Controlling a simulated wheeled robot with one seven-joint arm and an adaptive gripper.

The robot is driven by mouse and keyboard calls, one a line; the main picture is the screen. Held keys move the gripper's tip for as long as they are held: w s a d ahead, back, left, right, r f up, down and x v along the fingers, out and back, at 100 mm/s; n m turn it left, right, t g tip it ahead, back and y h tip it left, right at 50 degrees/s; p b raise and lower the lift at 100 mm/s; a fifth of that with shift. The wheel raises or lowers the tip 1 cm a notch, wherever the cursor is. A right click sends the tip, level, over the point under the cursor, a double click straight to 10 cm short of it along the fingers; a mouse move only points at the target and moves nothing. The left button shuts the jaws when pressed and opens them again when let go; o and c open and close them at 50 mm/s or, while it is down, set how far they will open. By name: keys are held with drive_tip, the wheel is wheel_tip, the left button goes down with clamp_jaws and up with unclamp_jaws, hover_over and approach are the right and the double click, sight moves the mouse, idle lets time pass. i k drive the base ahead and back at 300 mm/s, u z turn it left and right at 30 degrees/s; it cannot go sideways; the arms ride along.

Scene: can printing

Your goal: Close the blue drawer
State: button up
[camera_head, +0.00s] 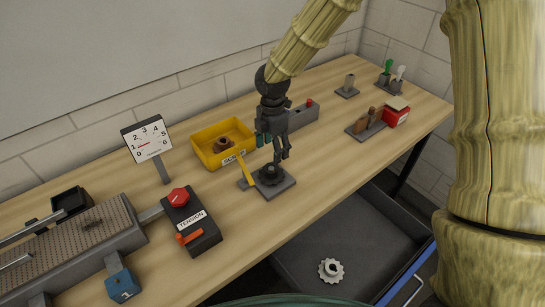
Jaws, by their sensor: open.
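The blue drawer (392,232) is pulled out below the bench's front edge at the lower right. It has a dark grey inside, a blue front edge and a pale blue handle bar (402,291). A pale toothed gear (331,270) lies on its floor. My gripper (271,157) is open and points down over the bench, above a dark base with a round black knob (271,175). It is well apart from the drawer, up and to the left. Part of the drawer's front is hidden at the lower right.
A yellow bin (205,142) holds a brown ring. A tension box (191,221), a dial gauge (148,140) and a grey conveyor-like unit (70,255) stand to the left. A red box (397,117) and small holders stand at the right. Bare wood lies along the bench front.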

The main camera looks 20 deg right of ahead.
sight(374, 237)
drive_tip(key=k, duration=1.5)
